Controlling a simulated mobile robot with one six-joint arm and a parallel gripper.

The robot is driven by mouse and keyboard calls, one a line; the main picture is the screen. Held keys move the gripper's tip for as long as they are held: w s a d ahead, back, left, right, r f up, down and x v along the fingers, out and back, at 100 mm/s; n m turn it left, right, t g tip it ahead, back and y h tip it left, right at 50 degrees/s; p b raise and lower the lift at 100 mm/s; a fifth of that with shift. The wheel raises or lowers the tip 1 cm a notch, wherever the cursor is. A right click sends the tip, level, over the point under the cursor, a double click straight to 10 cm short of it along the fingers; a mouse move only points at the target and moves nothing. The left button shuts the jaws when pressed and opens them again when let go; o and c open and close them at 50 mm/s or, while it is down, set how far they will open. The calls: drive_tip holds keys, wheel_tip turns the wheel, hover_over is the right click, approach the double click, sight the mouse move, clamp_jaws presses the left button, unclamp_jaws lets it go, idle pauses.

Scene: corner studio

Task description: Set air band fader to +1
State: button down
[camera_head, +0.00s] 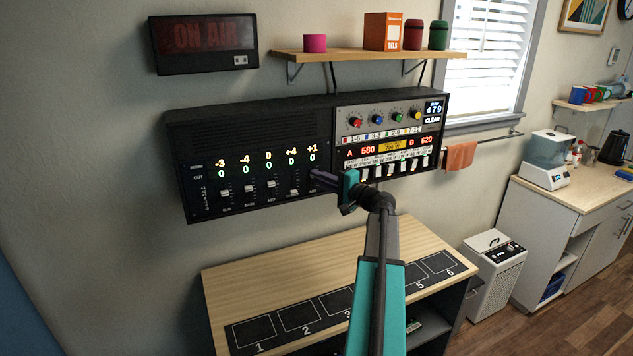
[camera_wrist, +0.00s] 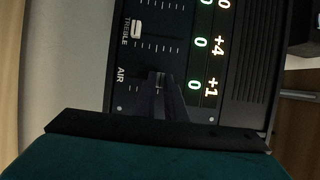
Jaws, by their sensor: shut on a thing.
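The black equalizer panel (camera_head: 245,150) is mounted on the wall, with several vertical faders along its lower left part. The air band is the rightmost column. Its display (camera_head: 312,152) reads an orange +1 over a green 0, and both also show in the wrist view (camera_wrist: 211,88). My gripper (camera_head: 315,175) reaches the panel at the air column and is shut on the air fader. In the wrist view its dark fingers (camera_wrist: 160,80) lie over the air scale beside the AIR label (camera_wrist: 120,75). The fingers hide the fader cap.
The treble fader (camera_wrist: 137,29) is the neighbouring column, with a +4 over 0 display. A second panel with colored knobs (camera_head: 387,120) and white switches is close on the right. A wooden desk (camera_head: 250,285) with numbered squares stands below.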

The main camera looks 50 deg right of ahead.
drive_tip(key=c, duration=1.8)
unclamp_jaws()
drive_tip(key=shift+s, duration=0.1)
drive_tip(key=s+b, duration=0.5)
drive_tip(key=s, duration=0.8)
drive_tip(key=shift+s, duration=0.35)
